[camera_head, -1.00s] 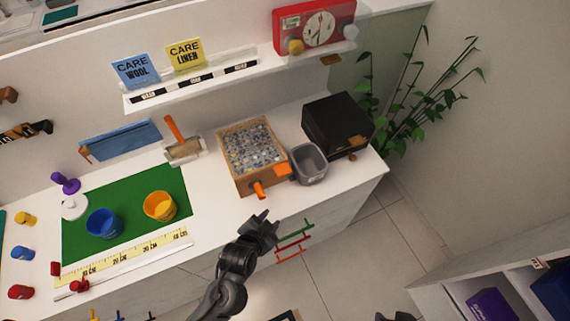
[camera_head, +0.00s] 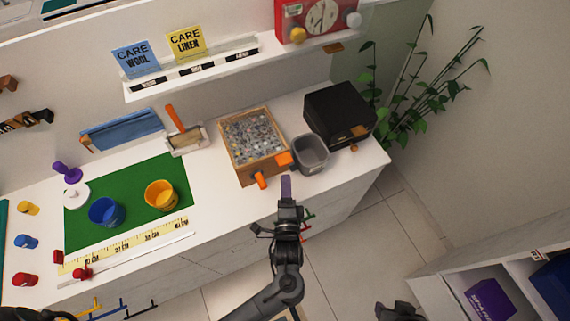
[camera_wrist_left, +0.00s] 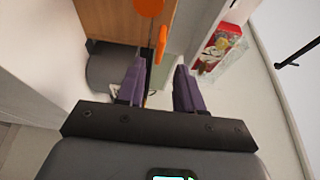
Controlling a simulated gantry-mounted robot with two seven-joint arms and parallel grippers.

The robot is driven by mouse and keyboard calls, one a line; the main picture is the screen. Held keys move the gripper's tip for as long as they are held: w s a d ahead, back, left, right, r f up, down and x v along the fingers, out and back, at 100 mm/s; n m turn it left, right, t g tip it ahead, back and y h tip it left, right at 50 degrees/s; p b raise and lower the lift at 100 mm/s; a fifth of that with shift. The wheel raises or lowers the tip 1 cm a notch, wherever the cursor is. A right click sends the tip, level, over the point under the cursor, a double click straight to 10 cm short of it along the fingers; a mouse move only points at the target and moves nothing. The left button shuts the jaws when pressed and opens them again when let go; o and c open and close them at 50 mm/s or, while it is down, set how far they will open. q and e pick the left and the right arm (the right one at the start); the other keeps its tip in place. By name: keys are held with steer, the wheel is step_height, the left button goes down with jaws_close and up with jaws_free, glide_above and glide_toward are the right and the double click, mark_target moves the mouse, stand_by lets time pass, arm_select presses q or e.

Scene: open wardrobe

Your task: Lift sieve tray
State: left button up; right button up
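The tray's wooden wall (camera_wrist_left: 108,20) and an orange handle (camera_wrist_left: 161,44) show beyond the fingertips. A dark part at the bottom of the head view, probably my right gripper (camera_head: 398,312), is cut off.
A grey bin (camera_head: 310,154) stands right of the tray, with a black box (camera_head: 338,115) behind it. A scoop with an orange handle (camera_head: 175,118) lies left. Blue (camera_head: 105,212) and yellow cups stand on a green mat. A shelf (camera_head: 210,72) hangs above.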

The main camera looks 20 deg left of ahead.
arm_select(q)
steer(key=x, duration=0.7)
steer(key=shift+w, duration=0.15)
jaws_close()
